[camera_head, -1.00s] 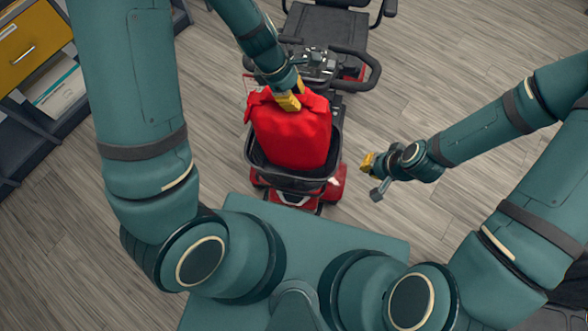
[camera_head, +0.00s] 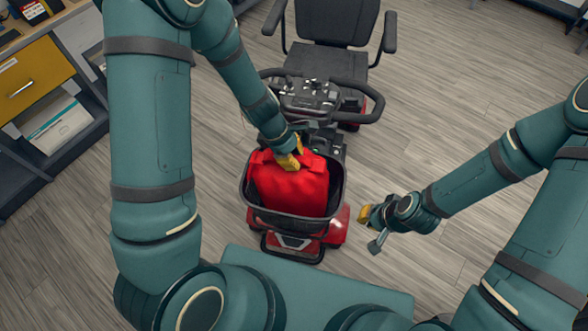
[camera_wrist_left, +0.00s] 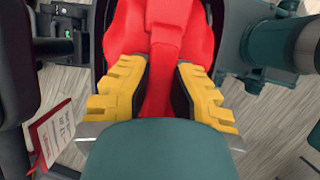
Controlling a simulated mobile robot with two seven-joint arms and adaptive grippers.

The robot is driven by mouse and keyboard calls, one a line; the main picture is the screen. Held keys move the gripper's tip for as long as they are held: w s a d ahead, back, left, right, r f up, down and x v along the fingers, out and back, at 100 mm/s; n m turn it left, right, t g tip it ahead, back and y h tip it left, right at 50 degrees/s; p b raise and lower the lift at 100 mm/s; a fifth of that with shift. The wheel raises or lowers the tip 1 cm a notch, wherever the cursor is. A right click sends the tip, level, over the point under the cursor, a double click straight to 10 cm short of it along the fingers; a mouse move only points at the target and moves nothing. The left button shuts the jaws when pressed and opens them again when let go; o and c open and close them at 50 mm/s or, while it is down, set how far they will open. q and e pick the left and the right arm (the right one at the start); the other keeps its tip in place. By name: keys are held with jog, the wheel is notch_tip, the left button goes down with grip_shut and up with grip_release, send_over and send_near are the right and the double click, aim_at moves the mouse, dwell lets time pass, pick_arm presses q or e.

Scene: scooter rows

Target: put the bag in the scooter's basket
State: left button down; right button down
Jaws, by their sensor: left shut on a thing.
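The red bag (camera_head: 290,188) stands inside the scooter's dark basket (camera_head: 293,223), with its top around rim height. Its underside is hidden by the basket wall. My left gripper (camera_head: 289,160) is at the bag's top, shut on its red cloth. In the left wrist view the yellow fingers (camera_wrist_left: 160,90) have a strip of the bag (camera_wrist_left: 160,30) between them. My right gripper (camera_head: 370,226) hangs to the right of the basket, apart from it and holding nothing visible. Its finger opening is unclear.
The scooter's handlebar (camera_head: 318,97) and black seat (camera_head: 335,40) are behind the basket. A shelf unit with a yellow drawer (camera_head: 30,75) stands at the left. A red-edged card (camera_wrist_left: 52,132) shows in the left wrist view. Wood floor is clear on the right.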

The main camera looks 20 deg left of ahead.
pick_arm(q)
jog(key=shift+f+b, duration=0.7)
jog(key=shift+f, duration=1.25)
jog(key=c, duration=1)
grip_release()
jog(key=shift+c, duration=0.2)
jog(key=shift+r, duration=0.2)
jog(key=p+v, duration=0.4)
jog(key=v, duration=0.6)
jog(key=shift+r, duration=0.2)
jog(key=shift+v, duration=0.75)
